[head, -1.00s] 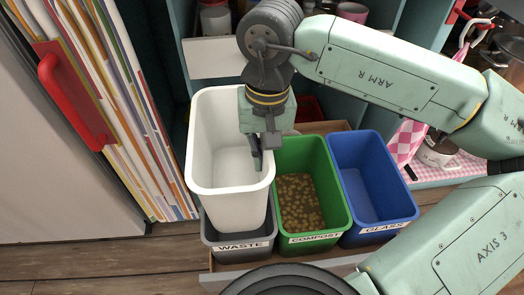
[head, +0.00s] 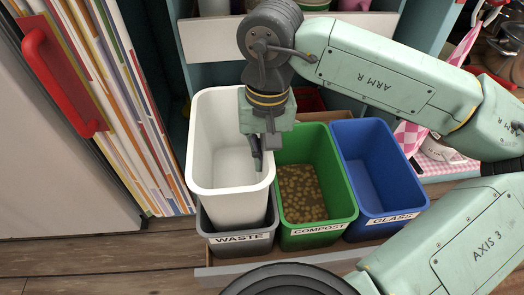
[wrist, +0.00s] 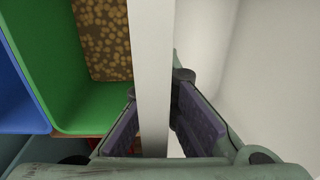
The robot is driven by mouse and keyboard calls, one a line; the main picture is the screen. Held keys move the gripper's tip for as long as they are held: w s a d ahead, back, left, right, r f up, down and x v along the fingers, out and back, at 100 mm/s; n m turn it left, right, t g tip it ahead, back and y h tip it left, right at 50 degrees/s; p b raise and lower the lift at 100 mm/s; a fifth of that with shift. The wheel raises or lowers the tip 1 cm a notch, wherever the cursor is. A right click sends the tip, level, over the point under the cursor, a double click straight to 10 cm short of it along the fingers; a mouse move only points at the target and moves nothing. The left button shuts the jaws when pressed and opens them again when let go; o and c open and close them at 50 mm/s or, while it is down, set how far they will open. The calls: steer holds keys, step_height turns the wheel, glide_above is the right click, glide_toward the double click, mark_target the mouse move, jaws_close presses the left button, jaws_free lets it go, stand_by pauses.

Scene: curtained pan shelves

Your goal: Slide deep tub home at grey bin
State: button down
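The deep tub (head: 232,205) is white and tall. It stands nearly upright with its lower part inside the grey bin (head: 265,243), labelled WASTE, and most of its front wall shows above that bin's rim. My gripper (head: 257,158) points down at the tub's right wall. The tub's bottom is hidden inside the grey bin.
The green COMPOST bin (head: 318,235), with brown lumps inside, stands right of the grey bin. The blue GLASS bin (head: 385,222) is beyond it. A white-fronted shelf (head: 210,40) is behind. A red-handled door (head: 50,80) is at left.

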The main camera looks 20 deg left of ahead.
steer(key=c, duration=1.7)
jaws_free()
steer(key=shift+r, duration=0.1)
steer(key=r, duration=1.1)
steer(key=shift+w+d+r, duration=0.15)
steer(key=shift+d+r, duration=0.1)
steer(key=shift+r, duration=0.15)
